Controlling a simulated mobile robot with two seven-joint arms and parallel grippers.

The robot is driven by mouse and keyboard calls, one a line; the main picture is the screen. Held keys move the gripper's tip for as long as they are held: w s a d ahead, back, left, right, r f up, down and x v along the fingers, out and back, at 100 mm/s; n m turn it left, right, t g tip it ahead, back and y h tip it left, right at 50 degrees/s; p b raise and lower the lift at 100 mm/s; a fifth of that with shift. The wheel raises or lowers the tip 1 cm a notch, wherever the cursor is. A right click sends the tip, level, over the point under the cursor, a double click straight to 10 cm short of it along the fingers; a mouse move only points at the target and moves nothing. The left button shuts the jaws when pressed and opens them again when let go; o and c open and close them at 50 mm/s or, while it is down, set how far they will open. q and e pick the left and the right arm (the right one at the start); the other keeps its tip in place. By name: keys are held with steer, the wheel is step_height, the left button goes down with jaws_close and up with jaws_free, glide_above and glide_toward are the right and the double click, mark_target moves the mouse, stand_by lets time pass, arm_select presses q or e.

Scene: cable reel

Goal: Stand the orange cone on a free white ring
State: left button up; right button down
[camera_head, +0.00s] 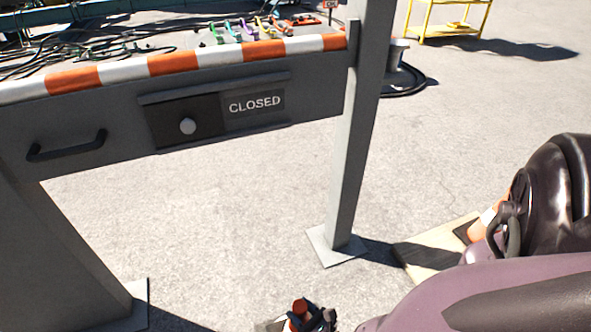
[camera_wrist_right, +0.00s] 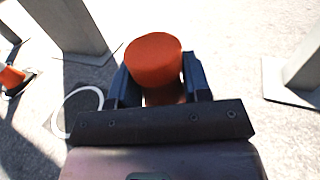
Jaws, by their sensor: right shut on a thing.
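My right gripper (camera_head: 312,318) is at the bottom edge of the head view, shut on an orange cone (camera_head: 299,307). In the right wrist view the cone's round orange top (camera_wrist_right: 153,58) stands between the two dark fingers of the gripper (camera_wrist_right: 160,85); its lower part is hidden. A white ring (camera_wrist_right: 68,97) lies on the ground to the left of the gripper, apart from the cone, partly hidden by the gripper body; its visible inside is empty. My left gripper is not in view.
Another orange cone (camera_wrist_right: 12,77) is at the wrist view's left edge. In the head view, an orange-and-white cone (camera_head: 476,231) is partly behind my arm. A grey barrier (camera_head: 120,130) marked CLOSED spans the left; its post (camera_head: 352,150) is near the gripper.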

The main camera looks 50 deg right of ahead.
mark_target(305, 323)
step_height(305, 323, down, 3)
steer(key=shift+s+r+b, duration=0.1)
steer(key=shift+b, duration=0.75)
steer(key=shift+f+b, duration=0.35)
steer(key=shift+f, duration=0.2)
steer(key=shift+w+r, duration=0.1)
steer(key=shift+w, duration=0.1)
steer(key=c, duration=0.6)
jaws_free()
steer(key=shift+o, duration=0.2)
steer(key=shift+s, duration=0.15)
